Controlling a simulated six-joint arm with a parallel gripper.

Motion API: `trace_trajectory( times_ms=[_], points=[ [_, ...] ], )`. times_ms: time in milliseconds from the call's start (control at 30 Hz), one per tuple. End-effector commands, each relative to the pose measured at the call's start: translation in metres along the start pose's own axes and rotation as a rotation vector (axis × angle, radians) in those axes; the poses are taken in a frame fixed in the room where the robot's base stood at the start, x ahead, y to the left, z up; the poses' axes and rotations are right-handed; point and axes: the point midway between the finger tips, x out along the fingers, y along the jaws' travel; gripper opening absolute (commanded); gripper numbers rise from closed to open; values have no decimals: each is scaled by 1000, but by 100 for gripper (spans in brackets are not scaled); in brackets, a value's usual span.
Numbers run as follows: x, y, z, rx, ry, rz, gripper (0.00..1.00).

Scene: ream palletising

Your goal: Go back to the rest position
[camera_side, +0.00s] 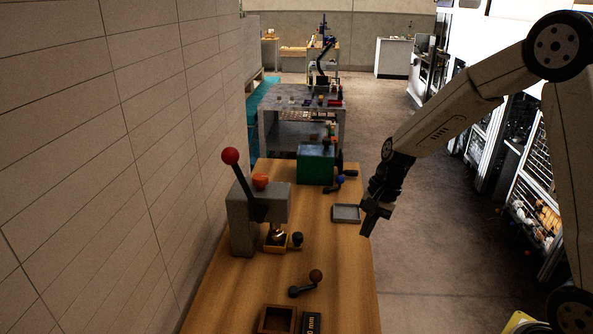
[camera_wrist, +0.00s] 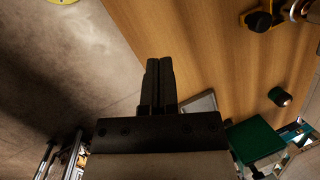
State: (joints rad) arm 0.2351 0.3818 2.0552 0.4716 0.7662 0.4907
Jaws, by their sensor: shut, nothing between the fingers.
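My gripper (camera_side: 372,219) hangs from my arm at the right edge of the wooden table (camera_side: 235,299) in the side view, above table height. In the wrist view my gripper (camera_wrist: 159,66) has its two dark fingers side by side, shut and empty. Beneath the fingers the view shows the table's edge with wood (camera_wrist: 205,45) to the right and bare floor (camera_wrist: 60,60) to the left. No ream of paper can be made out.
A grey press (camera_side: 243,222) with a red-knobbed lever stands on the table. Near my gripper lies a shallow grey tray (camera_side: 346,213). Behind it are a green box (camera_side: 315,166) and a grey bench (camera_side: 300,98). Floor (camera_side: 430,230) right of the table is clear.

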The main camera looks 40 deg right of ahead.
Motion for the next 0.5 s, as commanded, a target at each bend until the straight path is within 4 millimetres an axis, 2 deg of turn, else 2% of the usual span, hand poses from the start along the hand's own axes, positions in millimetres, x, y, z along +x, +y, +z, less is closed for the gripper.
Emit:
trace_trajectory(
  times_ms=[33, 200, 400, 500],
  points=[
    [0, 8, 11, -100, 36, 22, 0],
    [0, 34, 39, -443, 148, 92, 0],
    [1, 61, 66, -828, 251, 156, 0],
    [2, 70, 75, -968, 284, 177, 0]
  ],
)
